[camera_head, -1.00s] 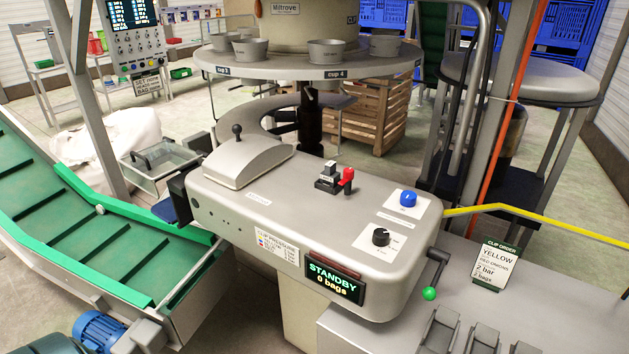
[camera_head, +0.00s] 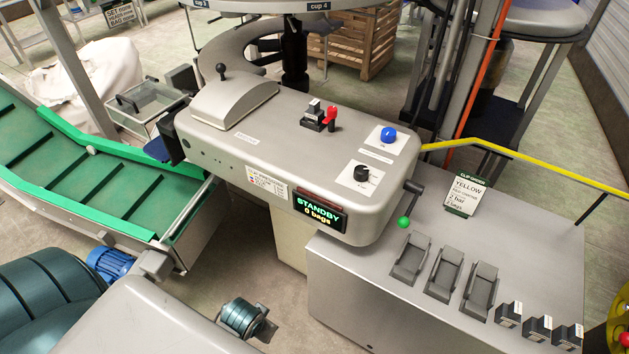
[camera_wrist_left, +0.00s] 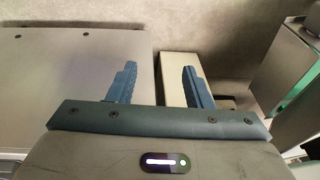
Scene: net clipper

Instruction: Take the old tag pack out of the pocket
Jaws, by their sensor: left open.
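The clipper machine (camera_head: 270,160) stands in the middle of the head view, its display reading STANDBY, 0 bags. On its top is a small dark holder (camera_head: 314,117) with a pale block in it and a red lever (camera_head: 330,117) beside it. I cannot tell whether this is the pocket with the old tag pack. Several small dark labelled packs (camera_head: 508,314) sit at the bench's front right. My left gripper (camera_wrist_left: 159,70) is open, with nothing between its blue fingers in the left wrist view. Neither gripper shows in the head view.
Three grey sloped holders (camera_head: 444,273) and a CLIP ORDER card (camera_head: 465,194) reading YELLOW stand on the grey bench (camera_head: 350,285). A yellow rail (camera_head: 530,172) runs behind. The green conveyor (camera_head: 75,165) is left.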

